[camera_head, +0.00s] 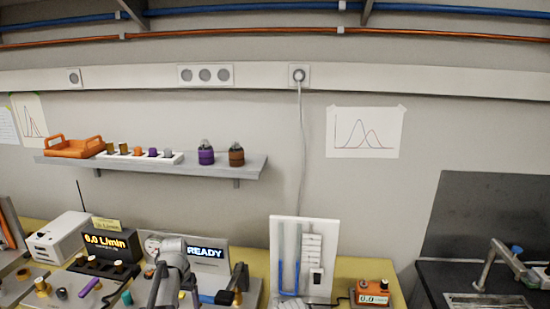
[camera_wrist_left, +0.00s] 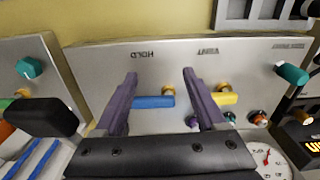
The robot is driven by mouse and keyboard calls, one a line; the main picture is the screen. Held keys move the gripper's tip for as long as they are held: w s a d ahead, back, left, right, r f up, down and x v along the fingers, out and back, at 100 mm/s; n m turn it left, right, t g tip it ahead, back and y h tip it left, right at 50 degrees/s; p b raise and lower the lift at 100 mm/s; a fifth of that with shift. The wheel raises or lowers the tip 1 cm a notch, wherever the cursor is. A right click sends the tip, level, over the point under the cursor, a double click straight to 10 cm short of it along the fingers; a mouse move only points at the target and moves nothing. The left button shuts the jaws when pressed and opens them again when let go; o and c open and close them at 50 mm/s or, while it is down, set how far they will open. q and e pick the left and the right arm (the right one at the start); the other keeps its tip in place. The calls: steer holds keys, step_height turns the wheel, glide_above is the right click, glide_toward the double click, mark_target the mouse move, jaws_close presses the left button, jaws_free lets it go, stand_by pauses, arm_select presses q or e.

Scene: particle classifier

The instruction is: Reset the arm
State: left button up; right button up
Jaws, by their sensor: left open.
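My left arm (camera_head: 172,258) rises from the bottom of the head view in front of the instrument with the READY display (camera_head: 206,252). Its fingertips cannot be made out clearly there. In the left wrist view my left gripper (camera_wrist_left: 158,78) is open, with its two purple fingers apart over a grey metal panel (camera_wrist_left: 100,58). A blue handle (camera_wrist_left: 153,102) shows between the fingers. A yellow handle (camera_wrist_left: 226,98) shows just beside the right finger. I cannot tell whether the fingers touch either handle. My right gripper is not in view.
Teal knobs (camera_wrist_left: 292,74) and a dial gauge (camera_wrist_left: 270,160) are close to the gripper. A 0.0 L/min display box (camera_head: 105,243) stands left of the arm. A white upright panel with blue tubes (camera_head: 303,235) and an orange meter (camera_head: 372,292) stand right. A shelf (camera_head: 245,165) hangs above.

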arm_select(q)
steer(key=s+d+m+y, duration=0.1)
steer(key=s+d+m, duration=0.1)
steer(key=s+d, duration=1.9)
steer(key=shift+d+m+g, duration=0.3)
steer(key=shift+d, duration=0.15)
steer(key=shift+s, duration=0.1)
